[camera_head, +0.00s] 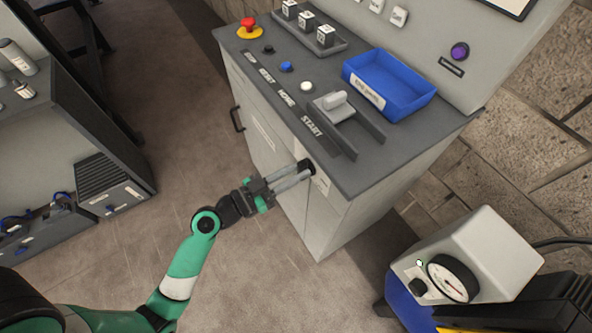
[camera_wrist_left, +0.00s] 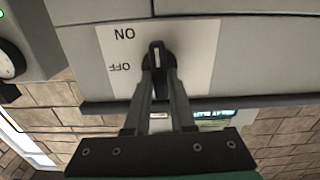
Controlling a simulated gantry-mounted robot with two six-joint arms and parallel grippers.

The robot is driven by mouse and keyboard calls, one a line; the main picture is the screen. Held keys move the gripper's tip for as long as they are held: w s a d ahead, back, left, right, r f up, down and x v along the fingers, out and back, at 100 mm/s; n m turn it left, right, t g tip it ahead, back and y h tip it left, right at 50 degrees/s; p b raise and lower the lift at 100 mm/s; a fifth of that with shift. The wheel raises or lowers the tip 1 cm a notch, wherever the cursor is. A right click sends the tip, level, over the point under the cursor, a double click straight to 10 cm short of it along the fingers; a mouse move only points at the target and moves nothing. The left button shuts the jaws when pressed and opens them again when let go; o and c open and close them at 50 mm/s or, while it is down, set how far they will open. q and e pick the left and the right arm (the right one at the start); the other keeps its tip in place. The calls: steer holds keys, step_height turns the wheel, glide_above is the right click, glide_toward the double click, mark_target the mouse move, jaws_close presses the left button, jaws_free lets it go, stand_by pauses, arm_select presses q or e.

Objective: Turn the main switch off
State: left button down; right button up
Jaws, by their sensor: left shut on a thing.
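The main switch is a black rotary knob (camera_head: 308,166) on a pale plate on the front of the grey control cabinet. My left gripper (camera_head: 302,172) is shut on the knob, its two fingers reaching it from the left. In the left wrist view the knob (camera_wrist_left: 158,52) sits between the fingertips (camera_wrist_left: 158,72), with a pale mark running roughly up and down the picture. The plate (camera_wrist_left: 195,42) there carries upside-down ON and OFF labels to the left of the knob. Which label the mark belongs to I cannot tell. My right gripper is not in view.
The cabinet top (camera_head: 395,152) holds a red emergency button (camera_head: 249,25), small buttons, a blue bin (camera_head: 412,92) and a grey fixture. A box with a round gauge (camera_head: 453,278) stands at the lower right. A dark shelf unit (camera_head: 75,120) is at left. Floor between is clear.

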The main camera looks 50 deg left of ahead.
arm_select(q)
steer(key=n, duration=0.4)
steer(key=shift+a+p, duration=0.1)
steer(key=shift+p, duration=0.2)
steer(key=shift+a+f+n+p, duration=0.2)
steer(key=shift+n+p, duration=0.7)
steer(key=shift+n, duration=2.4)
steer(key=shift+a+f+n+p, duration=0.15)
steer(key=shift+n+p, duration=0.7)
steer(key=shift+n, duration=2.45)
steer(key=shift+d, duration=0.1)
steer(key=c, duration=0.8)
jaws_free()
steer(key=shift+o, duration=0.2)
